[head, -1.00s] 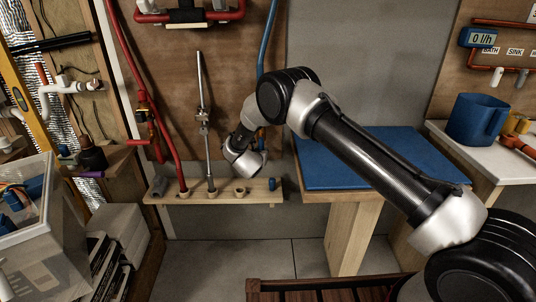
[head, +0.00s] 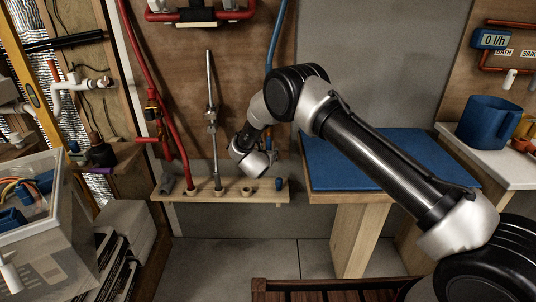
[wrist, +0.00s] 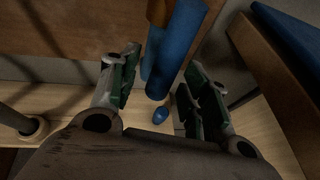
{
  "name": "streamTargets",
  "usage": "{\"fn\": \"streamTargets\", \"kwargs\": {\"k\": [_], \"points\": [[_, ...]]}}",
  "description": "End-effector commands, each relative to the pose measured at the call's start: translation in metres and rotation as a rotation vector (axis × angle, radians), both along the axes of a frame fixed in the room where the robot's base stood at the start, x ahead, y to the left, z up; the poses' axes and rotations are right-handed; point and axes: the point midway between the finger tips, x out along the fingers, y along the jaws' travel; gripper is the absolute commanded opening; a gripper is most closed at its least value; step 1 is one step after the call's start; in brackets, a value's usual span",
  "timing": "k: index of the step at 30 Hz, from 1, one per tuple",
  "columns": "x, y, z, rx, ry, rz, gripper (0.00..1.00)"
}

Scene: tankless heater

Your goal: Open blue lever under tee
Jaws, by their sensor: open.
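The blue pipe (head: 279,35) runs down the board and passes behind my arm. In the wrist view, a blue, rounded bar-like part (wrist: 180,50) hangs between the fingers of my gripper (wrist: 161,62), with a narrower blue part (wrist: 152,55) beside it on the left. I cannot tell which of these is the lever. A brownish fitting (wrist: 160,12) shows above them. My gripper is open, its fingers on both sides of the blue parts, and no grip on them shows. In the head view, my wrist hides the tee, the lever and the fingers.
A wooden shelf (head: 225,198) with holes runs below, with a small blue piece (head: 279,184) on it. A metal rod (head: 212,100) and red hose (head: 150,75) stand left of my wrist. The blue-topped bench (head: 335,175) is close on the right.

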Motion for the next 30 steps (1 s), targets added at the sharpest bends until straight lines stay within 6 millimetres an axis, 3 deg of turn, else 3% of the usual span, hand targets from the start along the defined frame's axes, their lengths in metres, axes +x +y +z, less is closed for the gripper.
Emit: {"fn": "streamTargets", "kwargs": {"k": [9, 15, 30], "points": [[-0.063, 0.014, 0.028, -0.001, 0.000, 0.004, 0.47], [-0.090, 0.018, 0.039, -0.001, 0.000, 0.001, 0.47], [-0.097, 0.019, 0.041, -0.028, 0.005, 0.013, 0.47]]}}
